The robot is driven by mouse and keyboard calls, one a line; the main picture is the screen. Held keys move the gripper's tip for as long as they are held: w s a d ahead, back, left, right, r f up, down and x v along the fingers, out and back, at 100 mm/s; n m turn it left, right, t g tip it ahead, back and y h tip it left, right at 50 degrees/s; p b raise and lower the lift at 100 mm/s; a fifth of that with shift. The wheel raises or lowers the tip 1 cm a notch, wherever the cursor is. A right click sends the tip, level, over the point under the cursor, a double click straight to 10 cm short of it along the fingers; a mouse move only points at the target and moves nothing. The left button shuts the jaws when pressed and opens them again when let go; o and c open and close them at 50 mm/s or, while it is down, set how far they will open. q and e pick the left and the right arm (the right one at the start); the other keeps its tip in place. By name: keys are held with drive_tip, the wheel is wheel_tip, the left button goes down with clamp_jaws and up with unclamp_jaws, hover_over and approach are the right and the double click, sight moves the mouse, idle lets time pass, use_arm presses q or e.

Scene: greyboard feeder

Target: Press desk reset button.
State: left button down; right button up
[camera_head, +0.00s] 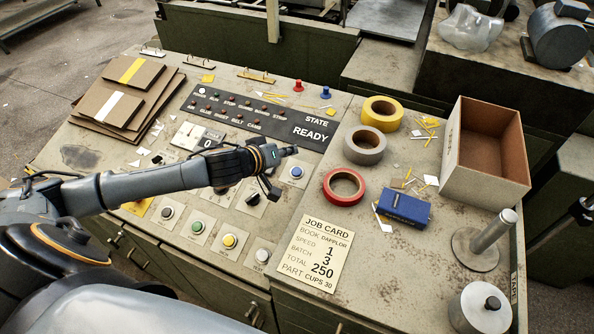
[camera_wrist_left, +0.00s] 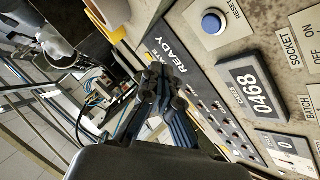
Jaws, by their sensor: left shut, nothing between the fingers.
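The reset button is a blue round cap on a pale square plate. It shows in the head view (camera_head: 296,171) on the desk panel and, with the RESET label, at the top of the left wrist view (camera_wrist_left: 212,23). My left gripper (camera_head: 293,151) reaches in from the left above the panel. Its tip appears just above the blue button in the head picture, and contact cannot be made out. In the left wrist view its fingers (camera_wrist_left: 160,72) are shut and empty, with the button off to their right. The button is not covered. My right gripper is not in view.
The READY display strip (camera_head: 314,137) lies beyond the gripper. Green (camera_head: 197,227), yellow (camera_head: 229,241) and white (camera_head: 262,255) buttons line the near edge. Tape rolls (camera_head: 343,188), a blue box (camera_head: 404,208) and an open carton (camera_head: 452,185) stand right. A job card (camera_head: 314,254) lies in front.

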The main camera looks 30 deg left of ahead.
sight(297, 172)
use_arm(q)
drive_tip(key=f+b, duration=0.2)
drive_tip(key=w+f+b, duration=0.1)
drive_tip(key=f+b, duration=0.1)
drive_tip(key=w+f+b, duration=0.1)
drive_tip(key=f, duration=0.2)
drive_tip(key=shift+a+b, duration=0.1)
drive_tip(key=shift+b, duration=0.3)
drive_tip(key=shift+f, duration=0.3)
drive_tip(key=shift+w+f+b, duration=0.15)
drive_tip(key=shift+f+b, duration=0.15)
drive_tip(key=shift+b, duration=0.1)
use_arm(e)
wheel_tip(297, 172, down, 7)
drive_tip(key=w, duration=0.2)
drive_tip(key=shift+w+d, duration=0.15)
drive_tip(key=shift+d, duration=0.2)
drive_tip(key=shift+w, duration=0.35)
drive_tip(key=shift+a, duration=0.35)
use_arm(q)
drive_tip(key=shift+f, duration=0.15)
